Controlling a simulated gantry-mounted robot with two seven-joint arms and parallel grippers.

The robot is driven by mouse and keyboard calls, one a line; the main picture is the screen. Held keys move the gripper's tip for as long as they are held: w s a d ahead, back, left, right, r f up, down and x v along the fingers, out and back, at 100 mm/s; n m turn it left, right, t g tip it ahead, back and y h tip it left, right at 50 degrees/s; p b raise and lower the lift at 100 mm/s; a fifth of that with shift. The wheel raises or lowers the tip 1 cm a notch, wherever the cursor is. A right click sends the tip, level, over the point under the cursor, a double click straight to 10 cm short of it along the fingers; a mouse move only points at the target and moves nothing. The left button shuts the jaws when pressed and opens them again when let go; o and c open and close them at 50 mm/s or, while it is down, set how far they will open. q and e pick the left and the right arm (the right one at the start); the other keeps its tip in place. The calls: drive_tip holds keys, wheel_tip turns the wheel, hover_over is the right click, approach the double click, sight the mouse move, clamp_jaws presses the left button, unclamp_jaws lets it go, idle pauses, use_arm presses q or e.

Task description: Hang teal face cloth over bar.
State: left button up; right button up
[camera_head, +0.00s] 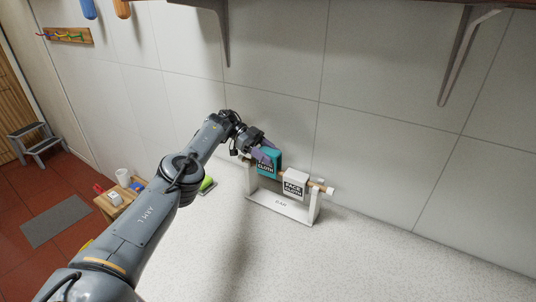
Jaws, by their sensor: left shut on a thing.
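The teal face cloth (268,163) is at the left part of the wooden bar (318,187), its printed front hanging down on the near side. My left gripper (262,152) is shut on the teal cloth at its upper left edge. I cannot tell whether the cloth rests on the bar or is held just above it. The bar sits on a white stand (283,207). A white face cloth (295,184) hangs over the bar to the right of the teal one. My right gripper is not in view.
A green-topped sponge (207,184) lies on the speckled counter (380,260) left of the stand. A tiled wall (385,120) rises close behind the bar. Shelf brackets (466,50) hang above. The counter to the right and front is clear.

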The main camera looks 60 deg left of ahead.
use_arm(q)
drive_tip(key=shift+f, duration=0.1)
drive_tip(key=o, duration=1.1)
